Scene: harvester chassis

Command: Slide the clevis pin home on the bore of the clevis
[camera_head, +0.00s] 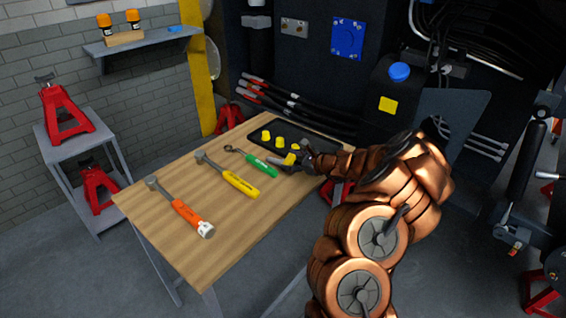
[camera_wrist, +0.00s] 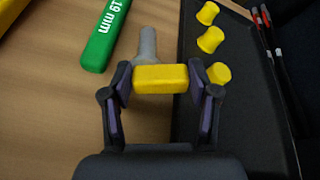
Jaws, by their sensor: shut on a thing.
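My gripper (camera_wrist: 160,84) is shut on the clevis pin (camera_wrist: 160,78), gripping its yellow block-shaped head from both sides. The pin's grey shank (camera_wrist: 147,45) points away from the gripper, toward the top of the wrist view. In the head view the gripper (camera_head: 291,160) and the yellow head (camera_head: 290,158) are over the far right part of the workbench, beside the black tray. I cannot tell from the pictures how high the pin is above the surface. I cannot make out the clevis or its bore in either view.
The wooden workbench (camera_head: 165,235) carries an orange hammer (camera_head: 185,214), a yellow-handled tool (camera_head: 238,183) and a green 19 mm wrench (camera_head: 260,166). The black tray (camera_wrist: 245,120) holds three yellow spool-shaped pieces (camera_wrist: 211,39). The dark harvester chassis (camera_head: 450,110) stands behind and to the right.

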